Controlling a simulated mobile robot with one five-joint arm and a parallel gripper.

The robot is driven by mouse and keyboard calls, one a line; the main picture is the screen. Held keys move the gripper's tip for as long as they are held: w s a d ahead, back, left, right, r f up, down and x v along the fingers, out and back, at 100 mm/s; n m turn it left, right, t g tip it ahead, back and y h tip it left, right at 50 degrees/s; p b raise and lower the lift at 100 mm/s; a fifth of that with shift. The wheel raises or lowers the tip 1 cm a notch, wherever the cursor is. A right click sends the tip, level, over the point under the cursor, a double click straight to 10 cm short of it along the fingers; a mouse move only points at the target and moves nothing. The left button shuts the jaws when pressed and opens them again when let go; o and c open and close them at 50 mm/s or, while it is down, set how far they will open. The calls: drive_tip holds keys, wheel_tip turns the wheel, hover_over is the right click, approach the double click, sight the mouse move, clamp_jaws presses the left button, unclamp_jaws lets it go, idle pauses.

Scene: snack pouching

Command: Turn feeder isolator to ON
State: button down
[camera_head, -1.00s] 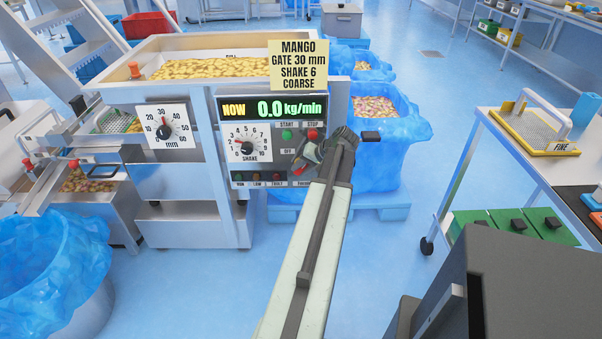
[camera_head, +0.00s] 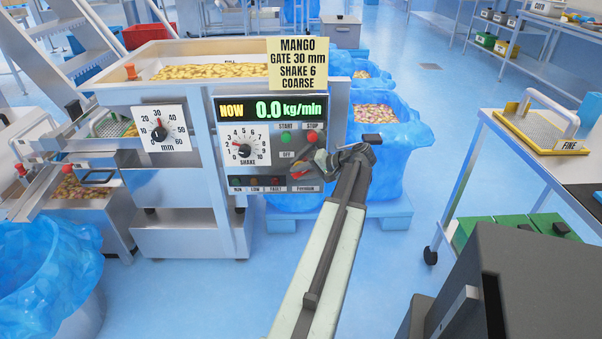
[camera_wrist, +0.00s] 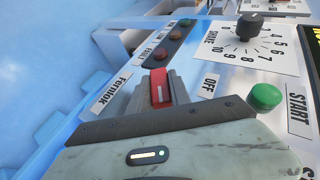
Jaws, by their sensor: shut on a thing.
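The feeder isolator has a red handle (camera_wrist: 160,88) with a white line; in the wrist view it sits between my fingers. My gripper (camera_wrist: 160,97) is shut on this handle. In the head view my gripper (camera_head: 306,170) reaches the lower right of the feeder's control panel (camera_head: 222,150) and largely covers the isolator. The OFF label (camera_wrist: 209,85) lies just right of the handle in the wrist view, and shows above my gripper in the head view (camera_head: 287,154). I cannot see an ON label. The display (camera_head: 271,109) reads NOW 0.0 kg/min.
A green START button (camera_wrist: 265,97) is close to my gripper's right side in the wrist view. The red STOP button (camera_head: 312,137) is just above my gripper. The SHAKE dial (camera_head: 245,151) and dim lamps (camera_head: 256,181) are to the left. A blue-lined bin (camera_head: 395,150) stands behind.

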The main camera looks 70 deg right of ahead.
drive_tip(key=shift+w+a, duration=0.1)
drive_tip(key=shift+w, duration=0.05)
drive_tip(key=c, duration=1.2)
unclamp_jaws()
drive_tip(key=p+v, duration=0.4)
drive_tip(key=v, duration=0.4)
